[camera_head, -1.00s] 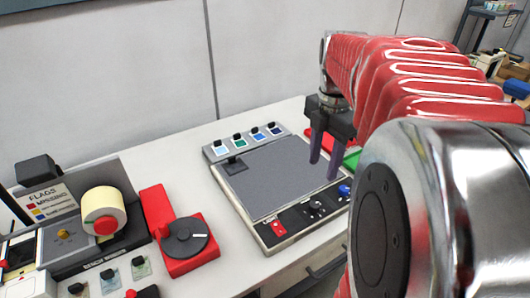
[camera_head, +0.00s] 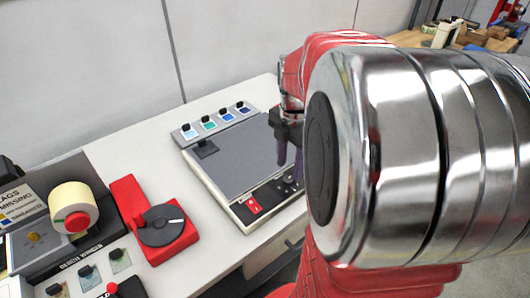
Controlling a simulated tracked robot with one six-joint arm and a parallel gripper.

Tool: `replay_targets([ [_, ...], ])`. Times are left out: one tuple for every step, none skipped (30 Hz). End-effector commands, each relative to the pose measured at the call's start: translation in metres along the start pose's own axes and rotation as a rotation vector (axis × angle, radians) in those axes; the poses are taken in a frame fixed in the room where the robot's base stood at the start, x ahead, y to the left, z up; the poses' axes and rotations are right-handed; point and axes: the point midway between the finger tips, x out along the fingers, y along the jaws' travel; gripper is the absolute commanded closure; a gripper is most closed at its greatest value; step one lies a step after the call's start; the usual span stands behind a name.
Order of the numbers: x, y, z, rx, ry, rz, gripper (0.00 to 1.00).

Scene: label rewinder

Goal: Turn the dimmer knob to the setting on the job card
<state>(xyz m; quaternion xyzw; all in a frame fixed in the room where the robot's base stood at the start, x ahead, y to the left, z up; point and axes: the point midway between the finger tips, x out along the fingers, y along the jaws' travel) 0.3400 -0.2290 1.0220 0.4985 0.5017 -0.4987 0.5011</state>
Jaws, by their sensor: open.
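A flat device with a grey panel (camera_head: 238,160) stands on the white bench. Its black front strip carries a red switch (camera_head: 253,206) and, to the right, a dark knob (camera_head: 290,184) that looks like the dimmer. The knob is small and partly hidden by my gripper, so its setting cannot be read. My gripper (camera_head: 291,168) points down with its fingers apart, just above or beside the knob; contact cannot be told. Clipped colour cards (camera_head: 208,124) line the device's back edge. I cannot tell which card is the job card.
A red device with a black dial (camera_head: 161,225) stands to the left on the bench. Left of it is a bench winder with a cream roll (camera_head: 73,206). My arm hides the right side of the device.

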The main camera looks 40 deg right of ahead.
Motion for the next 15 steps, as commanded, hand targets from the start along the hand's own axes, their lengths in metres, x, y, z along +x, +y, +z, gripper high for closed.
replay_targets([
  [0.008,0.0,0.0,0.0,0.001,-0.002,0.58],
  [0.013,-0.001,-0.001,0.0,0.002,-0.002,0.58],
  [0.019,-0.001,-0.001,0.0,0.001,-0.002,0.58],
  [0.023,-0.001,-0.001,0.0,0.002,-0.003,0.58],
  [0.026,0.0,-0.001,0.0,0.002,-0.003,0.58],
  [0.031,0.0,0.0,0.0,0.001,-0.001,0.58],
  [0.034,0.0,0.0,0.0,0.001,-0.001,0.58],
  [0.036,0.0,0.0,0.0,0.001,-0.001,0.58],
  [0.039,0.0,0.0,0.0,0.0,-0.001,0.58],
  [0.04,0.0,0.0,0.0,0.0,0.0,0.58],
  [0.041,0.0,0.0,-0.001,0.0,0.0,0.58],
  [0.043,0.0,0.0,-0.001,0.0,0.0,0.58],
  [0.043,0.0,0.0,-0.001,0.0,0.0,0.58],
  [0.043,0.0,0.0,-0.001,0.0,0.0,0.58],
  [0.043,0.0,0.0,-0.001,0.0,0.0,0.58],
])
